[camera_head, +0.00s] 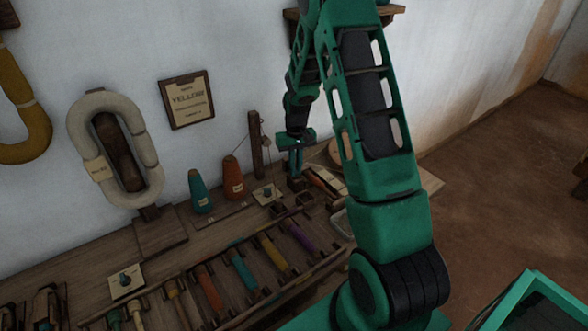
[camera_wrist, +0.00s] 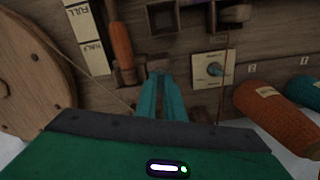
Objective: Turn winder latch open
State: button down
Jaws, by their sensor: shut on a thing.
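My gripper (camera_wrist: 160,76) shows in the wrist view with its two teal fingers close together. Their tips are at a small dark wooden piece (camera_wrist: 158,62), which I take to be the winder latch; the fingers hide most of it. An orange bobbin (camera_wrist: 121,45) sits just left of the fingertips, apart from them. In the head view my gripper (camera_head: 295,172) points down at the winder end of the bench, and the latch is too small to make out there.
A pale plate with a blue knob (camera_wrist: 213,70) is right of the fingers. Orange (camera_head: 233,178) and teal (camera_head: 200,192) yarn cones stand left of my gripper. A round wooden wheel (camera_wrist: 30,75) is at the wrist view's left. A thin cord runs beside the knob plate.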

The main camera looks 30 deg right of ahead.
jog(key=shift+w+r+n, duration=0.1)
jog(key=shift+w+n, duration=0.1)
jog(key=shift+n, duration=0.65)
jog(key=shift+w+r+n, duration=0.1)
jog(key=shift+w+n, duration=0.05)
jog(key=shift+n, duration=0.7)
jog(key=c, duration=2)
grip_release()
jog(key=shift+c, duration=0.2)
jog(key=shift+o, duration=0.9)
jog(key=shift+s+f, duration=0.1)
jog(key=shift+s, duration=0.05)
notch_tip(320, 180, up, 11)
jog(key=shift+f, duration=0.15)
